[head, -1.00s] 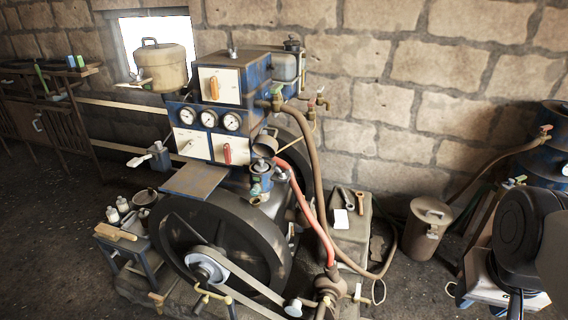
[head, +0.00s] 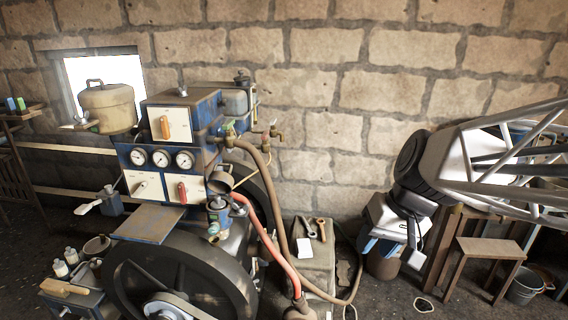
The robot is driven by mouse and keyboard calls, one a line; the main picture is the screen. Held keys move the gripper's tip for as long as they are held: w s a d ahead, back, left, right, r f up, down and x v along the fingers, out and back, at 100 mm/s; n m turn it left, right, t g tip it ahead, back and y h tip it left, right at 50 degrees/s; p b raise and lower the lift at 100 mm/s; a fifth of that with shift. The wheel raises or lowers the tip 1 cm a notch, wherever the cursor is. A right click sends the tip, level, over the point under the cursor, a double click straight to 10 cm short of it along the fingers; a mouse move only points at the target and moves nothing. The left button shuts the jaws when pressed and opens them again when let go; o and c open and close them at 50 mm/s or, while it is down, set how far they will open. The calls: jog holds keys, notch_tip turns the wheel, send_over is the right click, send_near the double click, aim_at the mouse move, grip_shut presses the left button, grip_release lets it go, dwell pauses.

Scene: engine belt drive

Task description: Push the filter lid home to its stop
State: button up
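The filter appears to be the small blue canister (head: 218,212) on the front right of the blue engine stand. A dull round cup-like piece, probably its lid (head: 221,181), sits tilted just above it. I cannot tell whether the lid touches the canister or how it is joined.
A brown hose (head: 262,172) and a red hose (head: 268,240) run down right of the filter. A large flywheel (head: 180,270) stands below. Wrenches (head: 308,229) lie on a box (head: 312,268). A wooden stool (head: 491,247) and bucket (head: 524,288) stand at right.

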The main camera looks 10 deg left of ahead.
jog(key=w+a+n+g+y, duration=0.15)
jog(key=w+a+y, duration=0.25)
jog(key=w+a, duration=0.85)
jog(key=n+y, duration=0.4)
jog(key=y, duration=0.6)
send_near(230, 165)
jog(key=a, duration=0.4)
jog(key=shift+w+a+f+t, duration=0.1)
jog(key=shift+a+f+t, duration=0.15)
jog(key=shift+t, duration=0.1)
jog(key=shift+a, duration=3.9)
jog(key=shift+c, duration=0.5)
grip_shut()
